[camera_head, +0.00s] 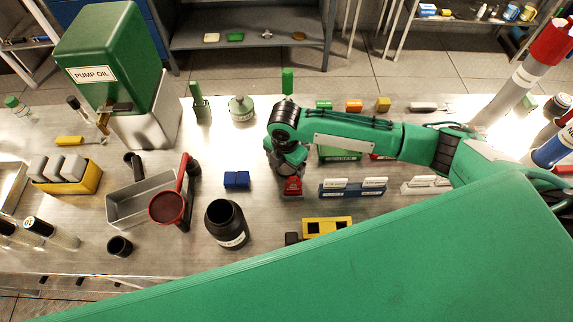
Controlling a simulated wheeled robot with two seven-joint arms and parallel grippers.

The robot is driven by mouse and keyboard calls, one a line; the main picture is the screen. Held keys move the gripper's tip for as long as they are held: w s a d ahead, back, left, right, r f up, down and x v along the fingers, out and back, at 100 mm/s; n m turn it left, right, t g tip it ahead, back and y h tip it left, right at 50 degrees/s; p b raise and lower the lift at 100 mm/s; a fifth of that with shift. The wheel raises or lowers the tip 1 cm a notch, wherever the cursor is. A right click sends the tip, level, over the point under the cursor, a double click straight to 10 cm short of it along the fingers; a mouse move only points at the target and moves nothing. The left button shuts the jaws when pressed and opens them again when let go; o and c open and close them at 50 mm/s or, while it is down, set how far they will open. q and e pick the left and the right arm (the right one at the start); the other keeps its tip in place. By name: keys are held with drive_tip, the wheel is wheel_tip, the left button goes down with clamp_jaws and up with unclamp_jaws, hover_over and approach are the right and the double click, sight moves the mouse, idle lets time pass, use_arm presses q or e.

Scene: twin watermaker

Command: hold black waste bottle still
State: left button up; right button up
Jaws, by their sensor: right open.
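The black waste bottle (224,217) stands upright on the metal bench, left of centre and near its front edge. It is a wide, open-mouthed black jar with a white label low on its front. My right gripper (290,168) is open, up and to the right of the bottle and apart from it. It points down over the bench by a small red object (292,187); its fingertips are partly hidden, and I cannot tell whether they touch that object. My left gripper is not in view.
A red-rimmed strainer (168,208) and a grey tray (127,207) lie left of the bottle. A blue block (236,180) sits behind it, and a yellow holder (326,226) lies to its right. The green pump oil tank (108,55) stands at the back left.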

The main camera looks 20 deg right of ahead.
sight(285, 168)
drive_tip(key=c, duration=1.1)
drive_tip(key=shift+o, duration=0.2)
wheel_tip(285, 168, up, 20)
drive_tip(key=b, duration=0.3)
